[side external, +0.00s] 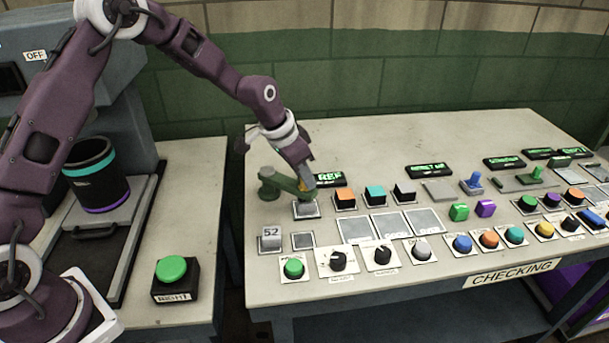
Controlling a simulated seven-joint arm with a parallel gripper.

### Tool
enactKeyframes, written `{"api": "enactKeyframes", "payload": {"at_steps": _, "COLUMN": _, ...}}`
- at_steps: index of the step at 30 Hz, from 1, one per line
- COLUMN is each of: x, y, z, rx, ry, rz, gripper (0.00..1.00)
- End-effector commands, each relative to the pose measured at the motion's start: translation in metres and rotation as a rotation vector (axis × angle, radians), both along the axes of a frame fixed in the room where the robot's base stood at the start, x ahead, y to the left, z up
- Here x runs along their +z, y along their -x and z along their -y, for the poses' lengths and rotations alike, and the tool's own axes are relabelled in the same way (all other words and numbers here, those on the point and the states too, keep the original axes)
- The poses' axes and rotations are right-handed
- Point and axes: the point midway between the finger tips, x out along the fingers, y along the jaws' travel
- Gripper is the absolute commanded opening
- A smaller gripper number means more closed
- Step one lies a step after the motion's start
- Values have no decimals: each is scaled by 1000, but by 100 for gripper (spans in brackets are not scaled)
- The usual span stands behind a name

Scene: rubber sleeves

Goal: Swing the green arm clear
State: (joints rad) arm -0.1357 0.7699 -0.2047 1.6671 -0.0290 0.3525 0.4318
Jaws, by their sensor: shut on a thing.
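The green arm (279,181) stands at the back left of the checking table. It has a round post at its left end and reaches right over a small grey block or pad (306,209). My gripper (306,184) comes down from above at the right end of the green arm and is shut on it. A small yellowish patch shows at the fingertips. The fingers are small in this view, and the exact contact is partly hidden.
Orange, teal and black blocks (376,194) stand just right of my gripper. A block marked 52 (270,239) and an empty square pad (303,241) lie in front. Knobs and buttons (338,261) line the front edge. The table (330,145) is bare behind the signs.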

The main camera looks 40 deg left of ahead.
Motion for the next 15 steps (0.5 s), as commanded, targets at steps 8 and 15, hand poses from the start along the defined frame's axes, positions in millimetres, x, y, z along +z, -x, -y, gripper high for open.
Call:
{"api": "enactKeyframes", "payload": {"at_steps": 8, "x": 1, "y": -1, "z": 0, "rx": 0, "ry": 0, "rz": 2, "gripper": 0}}
{"api": "enactKeyframes", "payload": {"at_steps": 15, "x": 0, "y": 4, "z": -1, "rx": -37, "ry": 0, "rz": 2, "gripper": 0}}
